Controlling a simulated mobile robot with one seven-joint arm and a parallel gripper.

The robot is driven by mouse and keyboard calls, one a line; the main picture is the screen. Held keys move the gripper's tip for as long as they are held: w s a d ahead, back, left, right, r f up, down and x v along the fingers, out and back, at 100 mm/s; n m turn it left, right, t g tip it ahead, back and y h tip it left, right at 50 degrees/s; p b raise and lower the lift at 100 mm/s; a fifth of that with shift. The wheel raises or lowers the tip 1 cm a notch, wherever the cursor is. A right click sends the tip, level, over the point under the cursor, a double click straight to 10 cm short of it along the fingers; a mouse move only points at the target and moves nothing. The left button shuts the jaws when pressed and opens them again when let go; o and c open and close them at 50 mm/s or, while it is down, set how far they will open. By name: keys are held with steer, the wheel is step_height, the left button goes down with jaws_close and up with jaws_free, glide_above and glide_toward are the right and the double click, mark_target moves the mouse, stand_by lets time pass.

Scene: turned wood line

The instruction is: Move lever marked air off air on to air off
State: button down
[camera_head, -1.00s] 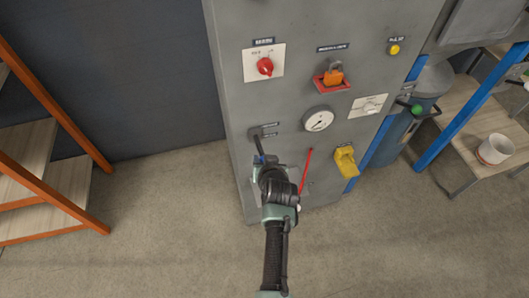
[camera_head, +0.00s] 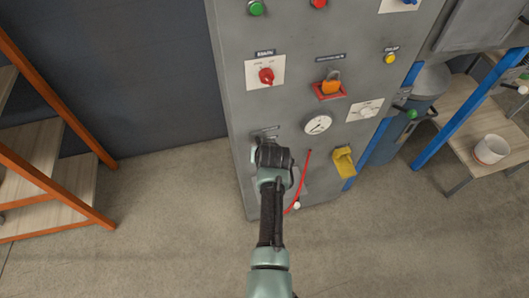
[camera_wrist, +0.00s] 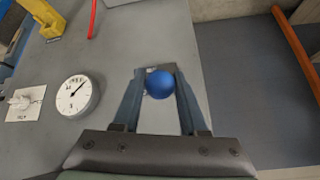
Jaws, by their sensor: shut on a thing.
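The lever's blue ball knob (camera_wrist: 160,84) sits between the two fingers of my gripper (camera_wrist: 157,95) in the wrist view, and the gripper is shut on it. In the head view my gripper (camera_head: 272,156) is in front of the lower left of the grey cabinet and hides the knob and most of the lever. A small label plate (camera_head: 265,129) shows just above the gripper; its words are too small to read. Which way the lever is set cannot be told.
Orange-framed shelves (camera_head: 62,185) stand left; open floor lies between.

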steer(key=shift+w+r, duration=0.35)
steer(key=shift+r, duration=0.1)
steer(key=c, duration=0.8)
jaws_free()
steer(key=shift+o, duration=1.7)
steer(key=shift+s+f, duration=0.15)
steer(key=shift+f, duration=0.05)
steer(key=v, duration=1.3)
steer(key=shift+p, duration=0.45)
